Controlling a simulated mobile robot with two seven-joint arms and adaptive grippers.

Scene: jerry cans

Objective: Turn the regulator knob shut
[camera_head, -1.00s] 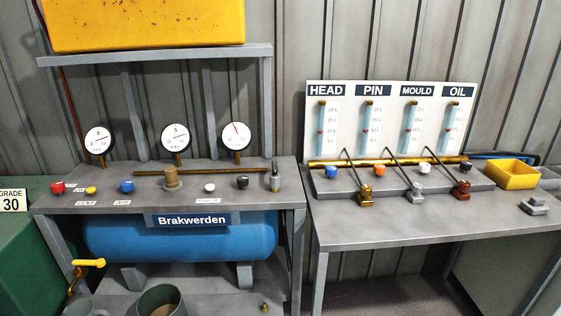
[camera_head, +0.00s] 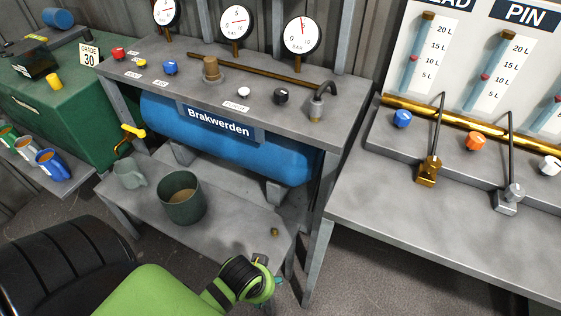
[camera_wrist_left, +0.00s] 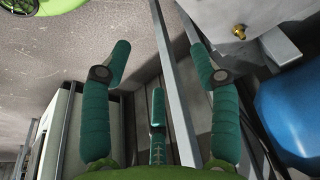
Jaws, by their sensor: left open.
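Several small knobs sit on top of the grey bench with the "Brakwerden" sign: red (camera_head: 118,53), yellow (camera_head: 141,61), blue (camera_head: 170,68), white (camera_head: 244,91) and black (camera_head: 281,95). A label (camera_head: 236,106) by the white knob is too small to read surely, so I cannot tell which is the regulator knob. My left gripper (camera_wrist_left: 158,60) is open and empty in the left wrist view, its teal fingers apart. In the head view my green arm reaches low in front of the bench, below the knobs, and mostly hides the gripper. My right gripper is not seen.
A blue tank (camera_head: 280,158) lies under the bench top. A pot (camera_head: 183,197) and a grey jug (camera_head: 130,174) stand on the lower shelf. A second bench (camera_head: 400,215) stands at right.

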